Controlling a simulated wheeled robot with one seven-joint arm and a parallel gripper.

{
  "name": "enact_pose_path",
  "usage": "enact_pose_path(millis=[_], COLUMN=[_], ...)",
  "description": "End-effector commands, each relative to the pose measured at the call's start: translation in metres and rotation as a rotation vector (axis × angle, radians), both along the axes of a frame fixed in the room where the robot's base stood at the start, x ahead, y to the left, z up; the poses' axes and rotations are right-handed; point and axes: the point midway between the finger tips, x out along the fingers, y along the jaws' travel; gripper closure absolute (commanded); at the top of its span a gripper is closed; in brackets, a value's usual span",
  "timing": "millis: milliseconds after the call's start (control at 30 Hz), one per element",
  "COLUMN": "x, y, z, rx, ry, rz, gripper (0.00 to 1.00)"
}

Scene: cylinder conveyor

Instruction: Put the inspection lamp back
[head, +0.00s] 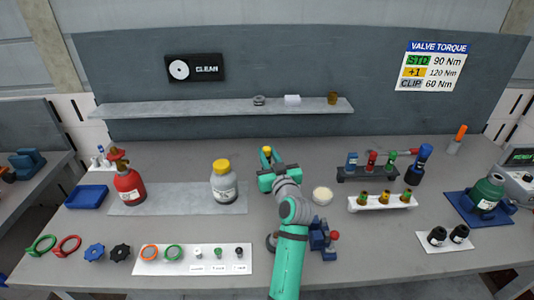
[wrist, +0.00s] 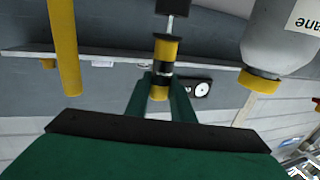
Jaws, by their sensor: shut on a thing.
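My gripper (head: 266,168) is above the middle of the bench, just right of the grey bottle. It is shut on a slim yellow-and-black thing that looks like the inspection lamp (head: 267,151). In the wrist view my two fingers (wrist: 163,84) close around its narrow black and metal middle. The lamp (wrist: 166,50) has yellow sections and a square black end there. In the head view only its yellow top shows; my gripper hides the rest. I cannot make out a holder for it.
A grey bottle with a yellow cap (head: 224,186) stands close left. A shelf (head: 200,108) runs behind. A yellow post-like shape (wrist: 64,45), unidentified, is near in the wrist view.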

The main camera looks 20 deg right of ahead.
Motion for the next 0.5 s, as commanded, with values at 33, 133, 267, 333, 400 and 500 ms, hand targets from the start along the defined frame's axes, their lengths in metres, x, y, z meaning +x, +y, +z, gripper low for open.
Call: enact_pose_path(millis=[33, 133, 267, 333, 400, 500], x=[0.0, 0.0, 0.0, 0.0, 0.0, 0.0], y=[0.0, 0.0, 0.0, 0.0, 0.0, 0.0], z=[-0.001, -0.003, -0.006, -0.008, -0.01, -0.011], rx=[0.0, 0.0, 0.0, 0.0, 0.0, 0.0], ry=[0.0, 0.0, 0.001, 0.001, 0.001, 0.001], rz=[0.0, 0.0, 0.001, 0.001, 0.001, 0.0], gripper=[1.0, 1.0, 1.0, 1.0, 1.0, 1.0])
